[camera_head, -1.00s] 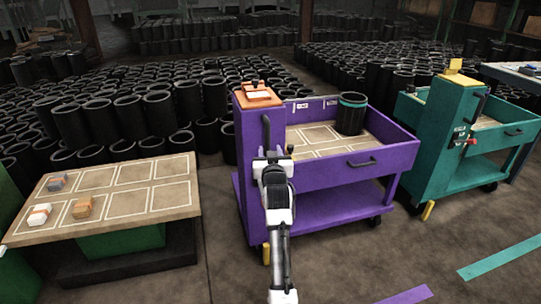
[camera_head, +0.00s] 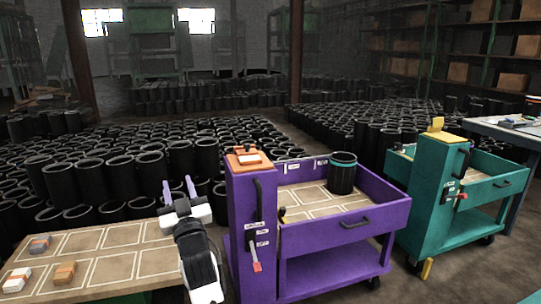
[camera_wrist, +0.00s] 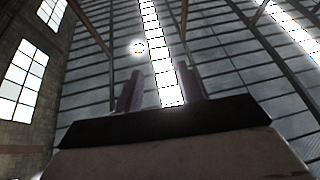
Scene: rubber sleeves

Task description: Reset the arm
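My gripper (camera_head: 178,192) is raised in front of the left table, left of the purple cart, with its two purple fingers pointing up. In the wrist view the two fingers (camera_wrist: 160,92) stand apart with nothing between them, and behind them are the roof and a bright skylight strip. My gripper touches no object that I can see.
A wooden table (camera_head: 115,268) with marked squares and small blocks (camera_head: 64,273) is at left. The purple cart (camera_head: 340,230) carries a black sleeve (camera_head: 342,175). A teal cart (camera_head: 480,195) stands at right. Many black sleeves (camera_head: 120,175) fill the floor behind.

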